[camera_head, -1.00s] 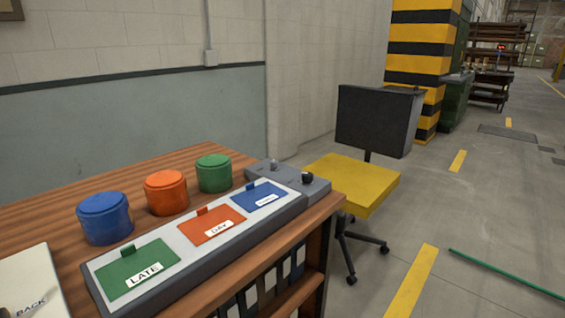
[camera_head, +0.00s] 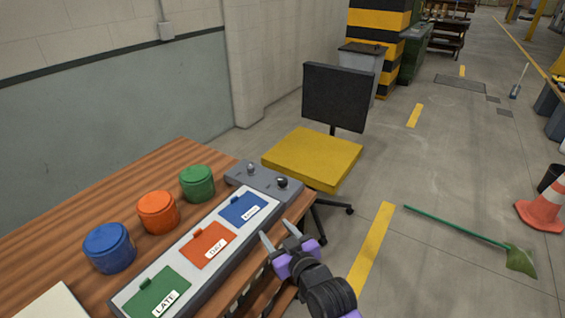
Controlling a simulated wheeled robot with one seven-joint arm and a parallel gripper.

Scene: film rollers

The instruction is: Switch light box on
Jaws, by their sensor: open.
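The light box (camera_head: 184,253) is a long grey box with a pale top on the wooden table. Green, orange and blue labelled cards lie on it; "LATE" is readable on the green one. At its far end is a grey control panel (camera_head: 238,179) with a silver knob or switch (camera_head: 251,169) and a black knob (camera_head: 282,183). I cannot tell their settings. My gripper (camera_head: 278,235) is open and empty, just right of the box's edge near the blue card, apart from the knobs.
Blue (camera_head: 109,248), orange (camera_head: 157,212) and green (camera_head: 197,183) round canisters stand left of the box. A chair with a yellow seat (camera_head: 311,158) stands close behind the table's far end.

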